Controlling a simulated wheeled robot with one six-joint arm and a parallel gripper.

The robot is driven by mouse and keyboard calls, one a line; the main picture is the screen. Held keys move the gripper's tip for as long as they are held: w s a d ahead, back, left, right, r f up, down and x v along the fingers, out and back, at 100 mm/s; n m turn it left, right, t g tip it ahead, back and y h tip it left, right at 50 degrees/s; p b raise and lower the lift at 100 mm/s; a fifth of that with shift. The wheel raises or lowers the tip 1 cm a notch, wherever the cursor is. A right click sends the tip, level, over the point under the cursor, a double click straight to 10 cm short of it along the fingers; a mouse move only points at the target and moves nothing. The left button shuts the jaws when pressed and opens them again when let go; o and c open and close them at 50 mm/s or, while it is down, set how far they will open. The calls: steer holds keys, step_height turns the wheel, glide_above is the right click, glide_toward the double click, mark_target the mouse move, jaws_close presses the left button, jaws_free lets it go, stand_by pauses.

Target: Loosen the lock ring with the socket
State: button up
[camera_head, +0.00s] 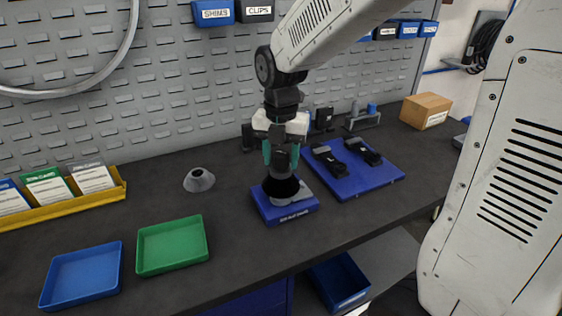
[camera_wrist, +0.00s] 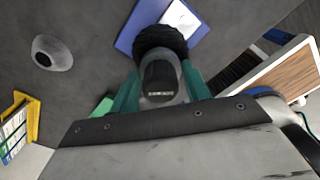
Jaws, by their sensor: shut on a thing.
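My gripper (camera_head: 281,160) has teal fingers and points down over a blue fixture block (camera_head: 270,213). It is shut on a dark grey cylindrical tool, which I take to be the socket (camera_wrist: 160,82); a small label shows on its end in the wrist view. Below the fingers is a wide black part (camera_head: 281,188), which shows a ribbed edge (camera_wrist: 160,38) in the wrist view. It stands over a light grey piece on the block. I cannot tell whether this black part is the lock ring or the socket's wide end, nor whether they are engaged.
A grey cone (camera_head: 199,180) stands on the dark bench left of the block. A green tray (camera_head: 173,245) and a blue tray (camera_head: 82,276) lie front left. A blue board (camera_head: 370,181) with black parts lies to the right. A cardboard box (camera_head: 425,110) stands back right.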

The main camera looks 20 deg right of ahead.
steer(key=shift+s, duration=0.1)
steer(key=shift+r, duration=0.9)
steer(key=m, duration=0.4)
steer(key=shift+m, duration=1.9)
steer(key=shift+f, duration=1)
